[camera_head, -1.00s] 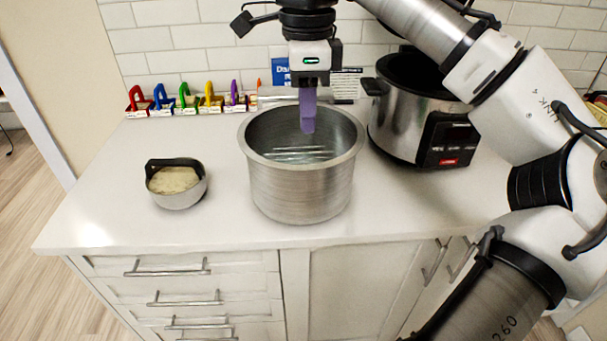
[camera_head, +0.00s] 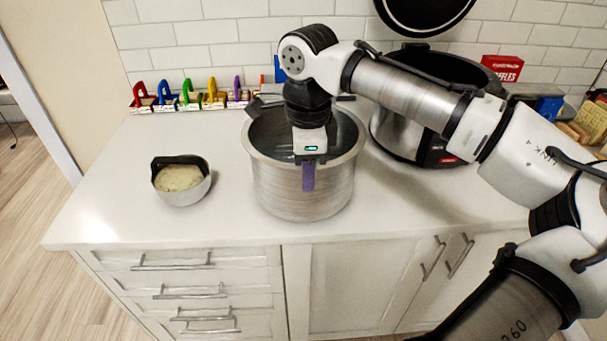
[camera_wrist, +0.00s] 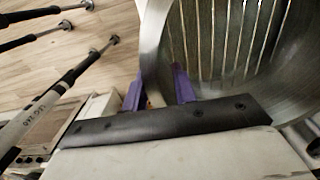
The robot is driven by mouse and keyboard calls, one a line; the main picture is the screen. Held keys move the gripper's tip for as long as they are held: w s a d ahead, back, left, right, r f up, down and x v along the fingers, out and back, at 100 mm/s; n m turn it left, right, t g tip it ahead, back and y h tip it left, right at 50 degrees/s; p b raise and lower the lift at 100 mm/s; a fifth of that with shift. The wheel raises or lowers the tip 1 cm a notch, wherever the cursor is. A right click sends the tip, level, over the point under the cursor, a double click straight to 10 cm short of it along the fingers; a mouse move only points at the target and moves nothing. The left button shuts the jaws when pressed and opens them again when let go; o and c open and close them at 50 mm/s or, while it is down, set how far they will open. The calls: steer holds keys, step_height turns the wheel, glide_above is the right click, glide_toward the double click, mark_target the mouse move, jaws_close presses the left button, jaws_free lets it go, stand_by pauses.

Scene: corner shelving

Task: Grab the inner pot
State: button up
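The inner pot (camera_head: 275,190) is a round, brushed-steel, open-topped vessel standing upright on the white counter in the head view. My gripper (camera_head: 308,180) points down at its front rim, with one purple finger showing in front of the outer wall. In the wrist view my gripper (camera_wrist: 158,84) has its two purple fingers apart, one on each side of the rim of the inner pot (camera_wrist: 225,40). A gap seems to show between fingers and wall. The other finger is hidden in the head view. The steel cooker (camera_head: 392,135) stands open behind and right, partly behind my arm.
A small steel bowl (camera_head: 182,195) with pale food stands left of the pot. Several colored clip-like items (camera_head: 190,97) line the tiled wall. A red box (camera_head: 503,68) stands at the back right. Bare counter (camera_head: 225,222) lies between bowl and pot.

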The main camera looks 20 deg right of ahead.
jaws_close()
steer(key=shift+r, duration=0.1)
stand_by(1.2)
